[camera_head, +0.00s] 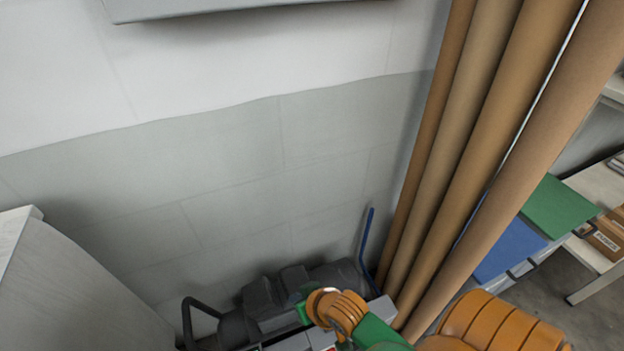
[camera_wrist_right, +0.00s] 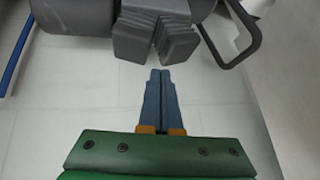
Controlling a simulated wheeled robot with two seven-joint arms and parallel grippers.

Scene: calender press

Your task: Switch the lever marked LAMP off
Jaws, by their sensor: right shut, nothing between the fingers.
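I cannot make out the LAMP lever or its marking in either view. My right gripper (camera_wrist_right: 160,75) is shut and empty. Its blue-grey fingers lie together in the right wrist view, with pale tiled surface behind them. Their tips point toward a dark grey ribbed object at the top of that view, and I cannot tell how far apart they are. In the head view my orange and green right arm comes in at the bottom, and its fingertips cannot be made out there. My left gripper is in neither view.
Dark grey gear (camera_head: 285,292) with a looped handle (camera_head: 187,318) and a blue rod (camera_head: 365,240) stand by the wall. Tall brown tubes (camera_head: 470,130) lean to the right. Blue (camera_head: 510,250) and green (camera_head: 557,207) items lie beyond. A pale cabinet (camera_head: 70,295) stands at lower left.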

